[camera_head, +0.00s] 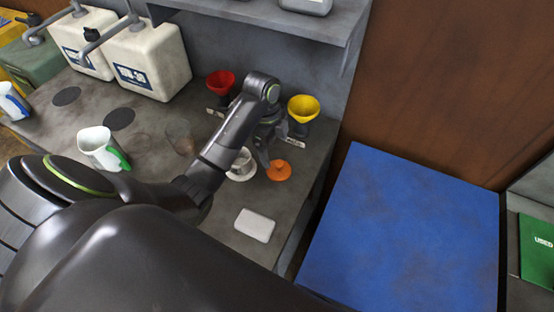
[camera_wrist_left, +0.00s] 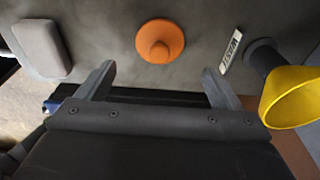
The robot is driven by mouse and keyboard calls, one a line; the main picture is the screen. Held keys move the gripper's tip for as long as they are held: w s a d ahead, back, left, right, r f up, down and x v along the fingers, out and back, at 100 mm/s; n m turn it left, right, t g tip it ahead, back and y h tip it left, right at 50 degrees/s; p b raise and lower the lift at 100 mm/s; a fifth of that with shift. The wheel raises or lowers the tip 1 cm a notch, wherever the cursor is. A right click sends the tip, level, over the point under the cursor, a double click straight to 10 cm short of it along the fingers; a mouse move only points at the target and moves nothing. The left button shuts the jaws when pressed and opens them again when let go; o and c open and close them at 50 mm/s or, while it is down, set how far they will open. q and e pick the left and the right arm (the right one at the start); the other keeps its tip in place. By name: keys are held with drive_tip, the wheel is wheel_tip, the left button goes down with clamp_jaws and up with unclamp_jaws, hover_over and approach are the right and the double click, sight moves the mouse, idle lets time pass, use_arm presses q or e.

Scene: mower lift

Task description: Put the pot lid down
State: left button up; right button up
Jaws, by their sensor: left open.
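An orange lid with a round knob on top (camera_head: 279,171) lies on the grey bench near its right edge. It also shows in the left wrist view (camera_wrist_left: 160,41), beyond the fingertips. My left gripper (camera_head: 266,150) is just above and behind the lid in the head view. In the left wrist view its two fingers (camera_wrist_left: 158,70) are wide apart with nothing between them. A small whitish pot (camera_head: 242,166) stands left of the lid, partly hidden by my left arm. My right gripper is not in view.
A yellow funnel (camera_head: 303,108) and a red funnel (camera_head: 221,82) stand at the back. A white block (camera_head: 254,225) lies in front. A clear beaker (camera_head: 181,137), a jug (camera_head: 102,149) and white canisters (camera_head: 148,58) stand left. A blue surface (camera_head: 405,235) is clear at right.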

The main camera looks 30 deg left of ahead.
use_arm(q)
drive_tip(key=shift+a+r+p, duration=0.15)
drive_tip(key=shift+r+p, duration=0.55)
drive_tip(key=shift+r, duration=0.45)
drive_tip(key=shift+a+r+p, duration=0.15)
drive_tip(key=shift+r+p, duration=0.55)
drive_tip(key=shift+r, duration=0.4)
drive_tip(key=shift+s+f, duration=0.1)
